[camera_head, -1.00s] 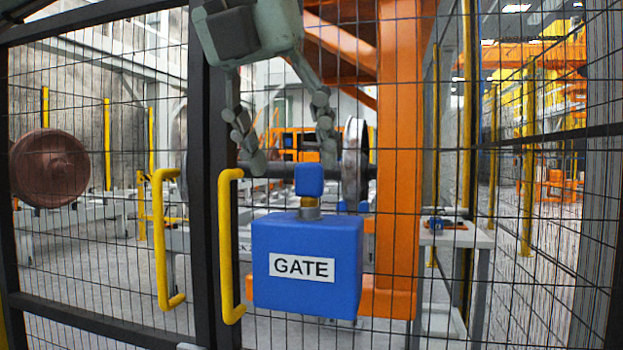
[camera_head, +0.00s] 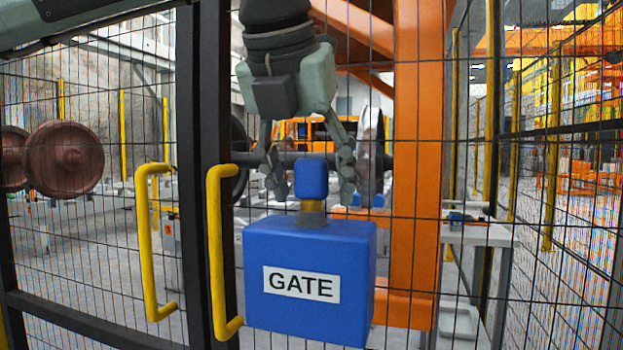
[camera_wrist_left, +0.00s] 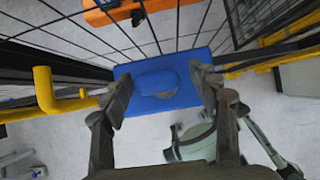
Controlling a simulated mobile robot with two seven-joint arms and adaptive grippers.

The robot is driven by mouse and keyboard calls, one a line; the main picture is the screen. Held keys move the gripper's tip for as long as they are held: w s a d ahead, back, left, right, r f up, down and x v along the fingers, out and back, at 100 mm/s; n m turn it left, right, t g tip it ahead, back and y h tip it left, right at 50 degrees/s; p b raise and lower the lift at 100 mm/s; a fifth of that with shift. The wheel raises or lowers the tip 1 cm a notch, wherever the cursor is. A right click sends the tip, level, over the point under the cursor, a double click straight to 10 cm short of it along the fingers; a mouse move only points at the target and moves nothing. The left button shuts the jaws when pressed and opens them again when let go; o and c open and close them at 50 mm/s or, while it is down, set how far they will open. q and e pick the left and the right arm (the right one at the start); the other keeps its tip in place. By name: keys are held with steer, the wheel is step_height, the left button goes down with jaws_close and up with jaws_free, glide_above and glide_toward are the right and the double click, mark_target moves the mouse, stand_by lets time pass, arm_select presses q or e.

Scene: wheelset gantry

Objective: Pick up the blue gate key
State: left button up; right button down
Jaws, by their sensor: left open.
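The blue gate key (camera_head: 311,179) stands upright in a brass-coloured lock on top of the blue box (camera_head: 350,270) labelled GATE. My left gripper (camera_head: 312,190) is open, pointing down, with its fingers to the left and right of the key's head in the head view. In the left wrist view the key (camera_wrist_left: 157,82) shows from above, over the blue box (camera_wrist_left: 185,100), between the open fingers of the left gripper (camera_wrist_left: 160,90). I see no clear contact between fingers and key. My right gripper is not identifiable in these views.
A black mesh fence and dark posts (camera_head: 205,120) stand around the box. Two yellow handles (camera_head: 222,250) are to its left. An orange column (camera_head: 415,150) rises behind it. A grey table (camera_head: 478,234) and brown wheels (camera_head: 63,159) stand beyond the mesh.

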arm_select(q)
steer(key=shift+w+f, duration=0.1)
steer(key=shift+f, duration=0.1)
steer(key=c, duration=1.3)
